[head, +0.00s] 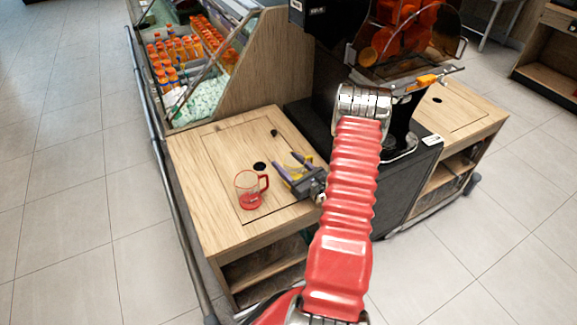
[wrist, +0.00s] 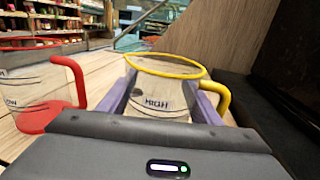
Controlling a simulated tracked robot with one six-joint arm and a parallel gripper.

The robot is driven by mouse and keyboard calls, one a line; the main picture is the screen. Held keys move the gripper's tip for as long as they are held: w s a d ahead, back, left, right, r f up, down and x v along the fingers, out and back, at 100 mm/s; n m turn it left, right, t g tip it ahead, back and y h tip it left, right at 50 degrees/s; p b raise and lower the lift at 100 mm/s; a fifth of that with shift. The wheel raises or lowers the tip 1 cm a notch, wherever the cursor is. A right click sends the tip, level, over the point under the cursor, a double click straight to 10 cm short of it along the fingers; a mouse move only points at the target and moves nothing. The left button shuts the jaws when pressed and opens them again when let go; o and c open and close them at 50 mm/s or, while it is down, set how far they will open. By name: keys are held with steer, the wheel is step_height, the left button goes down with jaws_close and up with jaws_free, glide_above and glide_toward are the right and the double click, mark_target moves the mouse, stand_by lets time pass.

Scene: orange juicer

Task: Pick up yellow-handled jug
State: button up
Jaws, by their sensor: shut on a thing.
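The yellow-handled jug (wrist: 157,98) is clear, with a yellow rim, a yellow handle on its right and the word HIGH on its front. It stands upright between the purple fingers of my gripper (wrist: 160,96) in the wrist view, and the fingers are shut on its sides. In the head view my gripper (head: 289,164) is low over the wooden counter, left of the juicer; the jug is hard to make out there. Whether its base touches the counter is hidden.
A clear red-handled jug (head: 249,189) stands on the wooden counter (head: 215,210), left of my gripper; it also shows in the wrist view (wrist: 38,95). The dark juicer (head: 325,70) is to the right. A wooden panel (head: 272,60) and bottle display (head: 185,50) stand behind.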

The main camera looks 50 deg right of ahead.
step_height(320, 180, up, 10)
steer(key=shift+f, duration=0.15)
stand_by(0.5)
